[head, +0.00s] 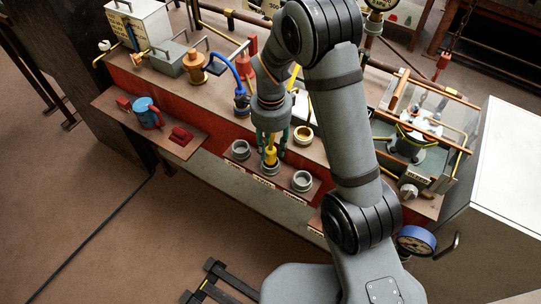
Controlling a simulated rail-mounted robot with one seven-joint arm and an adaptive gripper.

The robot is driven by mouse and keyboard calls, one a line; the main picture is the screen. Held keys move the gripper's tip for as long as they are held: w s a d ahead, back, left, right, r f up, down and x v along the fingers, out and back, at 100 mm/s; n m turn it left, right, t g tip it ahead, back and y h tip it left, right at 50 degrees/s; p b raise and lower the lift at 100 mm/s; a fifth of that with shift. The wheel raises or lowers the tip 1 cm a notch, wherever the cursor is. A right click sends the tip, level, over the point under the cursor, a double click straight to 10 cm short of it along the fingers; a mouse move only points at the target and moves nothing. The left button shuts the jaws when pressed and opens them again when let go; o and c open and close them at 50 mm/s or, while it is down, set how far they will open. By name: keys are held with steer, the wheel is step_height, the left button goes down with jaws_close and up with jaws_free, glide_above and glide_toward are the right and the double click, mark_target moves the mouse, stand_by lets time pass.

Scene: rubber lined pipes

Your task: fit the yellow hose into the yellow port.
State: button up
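My gripper (271,148) points down in the middle of the head view, over the shelf of ports. Its teal fingers stand either side of the yellow end of the yellow hose (271,157) and appear shut on it. The hose end is upright over the middle grey ring port (264,171), which it partly hides. I cannot tell whether its tip is above the rim or inside. Similar grey ports stand at left (240,150) and right (302,181). Labels sit in front of the ports, too small to read, so I cannot confirm which is yellow.
A blue hose (232,70) curves down left of my gripper. A brass ring (303,134) sits behind the right port. A blue mug-like part (148,112) and red blocks (180,136) lie on the left shelf. A glazed frame (425,120) stands at right. The floor in front is mostly clear.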

mark_target(271, 157)
steer(key=shift+f+p, duration=0.95)
steer(key=shift+f, duration=1.6)
steer(key=shift+w, duration=0.1)
steer(key=c, duration=0.3)
jaws_close()
